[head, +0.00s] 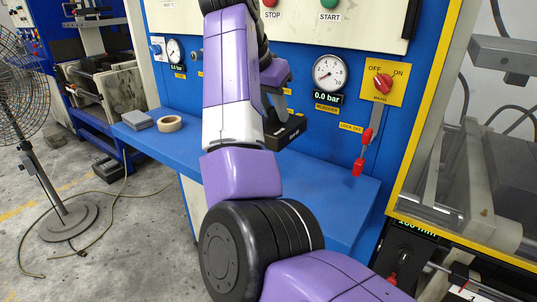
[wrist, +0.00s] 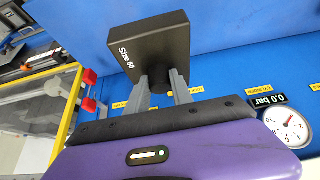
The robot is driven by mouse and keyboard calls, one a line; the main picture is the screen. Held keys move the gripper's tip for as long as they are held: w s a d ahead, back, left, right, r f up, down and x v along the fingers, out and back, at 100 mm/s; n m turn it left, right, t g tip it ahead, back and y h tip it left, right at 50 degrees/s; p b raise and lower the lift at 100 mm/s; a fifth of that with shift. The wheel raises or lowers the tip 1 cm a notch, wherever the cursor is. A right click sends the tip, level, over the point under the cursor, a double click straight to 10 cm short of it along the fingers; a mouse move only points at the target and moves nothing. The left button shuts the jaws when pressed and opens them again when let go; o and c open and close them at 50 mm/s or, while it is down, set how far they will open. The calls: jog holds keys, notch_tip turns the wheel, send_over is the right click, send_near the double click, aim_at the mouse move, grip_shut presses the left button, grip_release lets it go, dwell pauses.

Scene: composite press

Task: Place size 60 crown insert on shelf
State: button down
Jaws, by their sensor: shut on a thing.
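The size 60 crown insert (wrist: 155,48) is a dark block with white "Size 60" lettering on its side, seen in the wrist view. My gripper (wrist: 165,84) is shut on a round dark stub of the insert, between its two grey fingers. In the head view the insert (head: 284,133) shows as a dark block beyond my purple arm, partly hidden by it. It is above the blue shelf (head: 335,190), which runs along the front of the press. I cannot tell the exact gap between insert and shelf.
A roll of tape (head: 170,124) and a grey block (head: 138,119) lie at the shelf's left end. A red-handled lever (head: 362,150) hangs beside the shelf's right end. A pressure gauge (head: 329,73) is on the blue panel behind. A fan (head: 22,85) stands at left.

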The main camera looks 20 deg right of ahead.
notch_tip(320, 180, down, 12)
jog(key=shift+r, duration=0.1)
dwell(0.4)
jog(key=c, duration=1.1)
grip_release()
jog(key=v, duration=1.2)
jog(key=shift+a, duration=0.15)
